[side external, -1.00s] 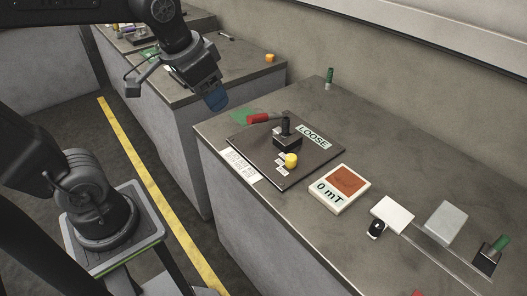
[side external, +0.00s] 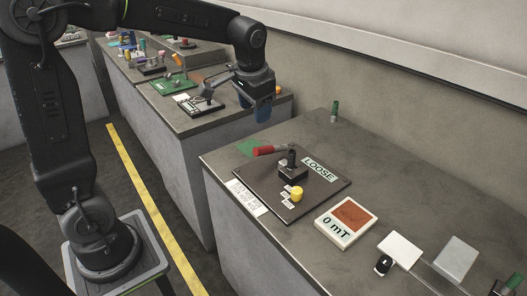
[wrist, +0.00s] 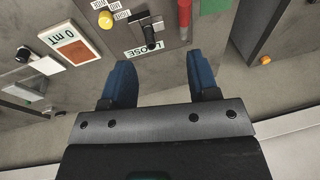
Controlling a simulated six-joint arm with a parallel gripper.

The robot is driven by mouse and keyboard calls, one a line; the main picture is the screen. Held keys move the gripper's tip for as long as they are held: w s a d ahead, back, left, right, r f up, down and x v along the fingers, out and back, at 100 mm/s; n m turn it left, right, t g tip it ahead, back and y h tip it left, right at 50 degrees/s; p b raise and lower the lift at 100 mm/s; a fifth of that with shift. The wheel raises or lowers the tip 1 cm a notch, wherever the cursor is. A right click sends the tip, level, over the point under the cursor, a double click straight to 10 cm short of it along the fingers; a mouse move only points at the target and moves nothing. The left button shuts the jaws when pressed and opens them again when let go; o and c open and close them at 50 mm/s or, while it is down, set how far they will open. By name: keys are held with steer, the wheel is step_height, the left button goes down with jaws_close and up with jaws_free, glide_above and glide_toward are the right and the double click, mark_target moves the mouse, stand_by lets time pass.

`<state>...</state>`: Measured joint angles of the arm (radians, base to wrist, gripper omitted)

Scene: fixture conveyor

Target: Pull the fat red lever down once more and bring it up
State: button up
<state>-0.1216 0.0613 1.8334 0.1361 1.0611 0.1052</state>
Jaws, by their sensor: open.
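The fat red lever (side external: 268,151) is on a dark panel (side external: 320,190) on the near bench, its red grip pointing left over a green patch and lying low, close to level. The grip also shows at the top edge of the wrist view (wrist: 184,14), partly cut off. A black upright knob (side external: 292,158) on a black block stands beside it. My gripper (side external: 257,109) hangs above and behind the lever, apart from it. In the wrist view its blue fingers (wrist: 158,62) are spread with nothing between them.
The panel carries a LOOSE label (side external: 320,169) and a yellow button (side external: 297,194). A display reading 0 mT (side external: 346,222) sits to its right. A gap separates this bench from the cluttered one behind (side external: 210,122).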

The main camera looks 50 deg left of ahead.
steer(key=g, duration=0.2)
glide_toward(263, 150)
steer(key=shift+y, duration=0.3)
steer(key=f, duration=0.3)
steer(key=a+f, duration=0.1)
steer(key=f, duration=0.3)
steer(key=w+a+f, duration=0.1)
steer(key=f, duration=0.3)
steer(key=shift+a, duration=0.2)
jaws_close()
